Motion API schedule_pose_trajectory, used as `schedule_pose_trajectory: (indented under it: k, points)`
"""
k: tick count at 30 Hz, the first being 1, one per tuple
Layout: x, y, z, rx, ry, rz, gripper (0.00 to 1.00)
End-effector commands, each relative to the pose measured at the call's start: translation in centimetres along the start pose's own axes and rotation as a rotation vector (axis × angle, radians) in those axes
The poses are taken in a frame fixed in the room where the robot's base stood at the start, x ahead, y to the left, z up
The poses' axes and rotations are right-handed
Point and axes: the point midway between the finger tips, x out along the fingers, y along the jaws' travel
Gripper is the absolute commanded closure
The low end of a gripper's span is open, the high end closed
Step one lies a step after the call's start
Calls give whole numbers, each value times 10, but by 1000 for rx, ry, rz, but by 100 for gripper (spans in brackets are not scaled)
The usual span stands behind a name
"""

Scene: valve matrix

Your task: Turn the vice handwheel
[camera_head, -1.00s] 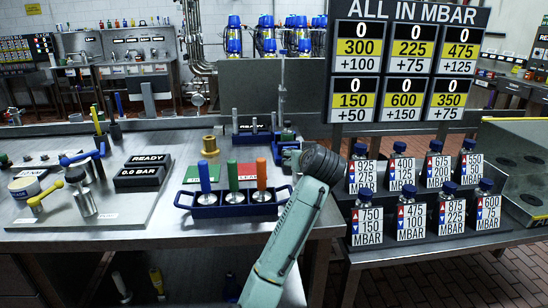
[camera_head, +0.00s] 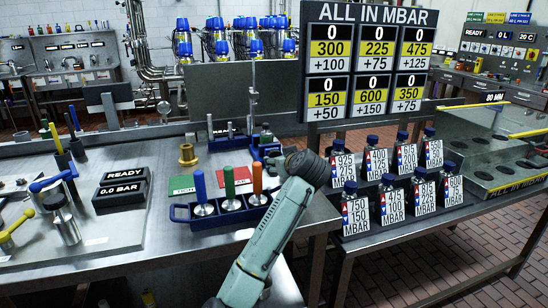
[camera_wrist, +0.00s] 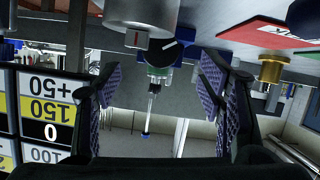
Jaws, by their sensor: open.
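In the head view a small blue and green device (camera_head: 263,146), which may be the vice, stands on the bench just beyond my arm. My wrist hides part of it, and I cannot make out its handwheel there. In the wrist view, which is upside down, a black round knob (camera_wrist: 160,50) with a white mark lies ahead, beside a grey cylinder (camera_wrist: 150,12). I cannot tell whether this knob is the handwheel. My gripper (camera_wrist: 165,92) is open, its two padded fingers apart with nothing between them.
A blue rack (camera_head: 225,213) with blue, green and orange handles stands left of my arm. A brass piece (camera_head: 187,155) and a tall rod stand (camera_head: 252,100) are behind. Several labelled bottles (camera_head: 390,195) and the pressure board (camera_head: 369,65) are to the right.

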Motion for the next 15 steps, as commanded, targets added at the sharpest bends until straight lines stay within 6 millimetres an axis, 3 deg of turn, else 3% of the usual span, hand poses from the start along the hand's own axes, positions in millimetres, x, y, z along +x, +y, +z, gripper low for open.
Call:
schedule_pose_trajectory:
  k: [9,15]
  points:
    - [58,-1,-4,2,0,-3,38]
    - [77,0,-2,1,-1,-2,38]
